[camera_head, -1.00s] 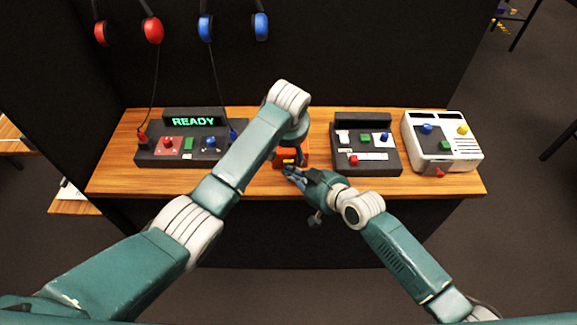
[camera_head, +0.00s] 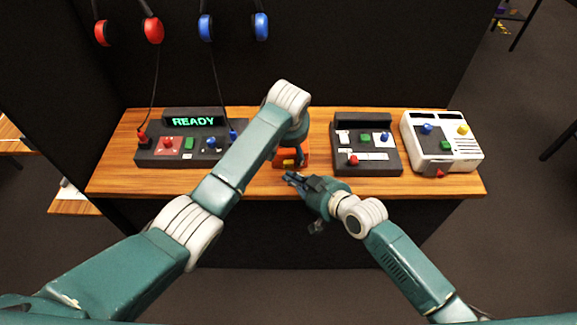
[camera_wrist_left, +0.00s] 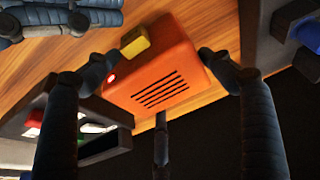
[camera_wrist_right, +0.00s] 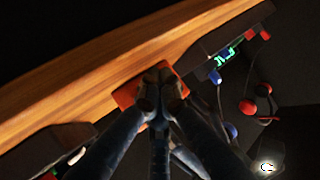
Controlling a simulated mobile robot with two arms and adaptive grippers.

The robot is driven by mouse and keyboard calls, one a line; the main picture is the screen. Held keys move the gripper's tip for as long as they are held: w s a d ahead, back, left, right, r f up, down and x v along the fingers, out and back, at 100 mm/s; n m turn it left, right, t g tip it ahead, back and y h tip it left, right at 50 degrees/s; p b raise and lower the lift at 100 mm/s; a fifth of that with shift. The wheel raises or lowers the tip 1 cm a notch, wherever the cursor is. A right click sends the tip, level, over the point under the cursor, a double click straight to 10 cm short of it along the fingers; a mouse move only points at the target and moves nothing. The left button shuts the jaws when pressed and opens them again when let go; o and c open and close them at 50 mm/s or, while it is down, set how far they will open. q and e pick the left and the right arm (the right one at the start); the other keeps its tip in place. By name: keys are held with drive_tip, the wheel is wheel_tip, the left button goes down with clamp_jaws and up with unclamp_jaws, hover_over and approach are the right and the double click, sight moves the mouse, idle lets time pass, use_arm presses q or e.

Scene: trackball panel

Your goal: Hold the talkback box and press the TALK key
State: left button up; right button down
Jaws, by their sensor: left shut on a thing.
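The talkback box (camera_head: 305,161) is a small orange box near the front of the wooden table; my left arm partly hides it in the head view. In the left wrist view the box (camera_wrist_left: 165,82) shows a slotted grille, a lit red lamp (camera_wrist_left: 112,79) and a yellow key (camera_wrist_left: 134,41). My left gripper (camera_wrist_left: 154,58) is shut on the box, with fingers at its opposite sides. My right gripper (camera_head: 290,177) has its fingertips together, just in front of the box. Its dark fingers also show in the left wrist view (camera_wrist_left: 70,18), apart from the yellow key.
A dark console (camera_head: 190,153) with a green READY display stands left of the box. Another dark panel (camera_head: 366,160) and a white panel (camera_head: 442,145) stand to the right. Red and blue headsets (camera_head: 205,27) hang behind. The table's front edge (camera_head: 240,195) is close to the right gripper.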

use_arm(q)
drive_tip(key=shift+s+f, duration=0.1)
use_arm(e)
drive_tip(key=shift+s+d+f, duration=0.1)
drive_tip(key=shift+s+d, duration=0.05)
drive_tip(key=shift+s, duration=2.3)
drive_tip(key=s+d+r, duration=0.4)
drive_tip(key=s+r, duration=0.1)
drive_tip(key=r, duration=0.1)
drive_tip(key=shift+s+d+r, duration=0.25)
drive_tip(key=shift+s, duration=0.05)
use_arm(q)
drive_tip(key=o, duration=1)
use_arm(e)
drive_tip(key=shift+w, duration=0.1)
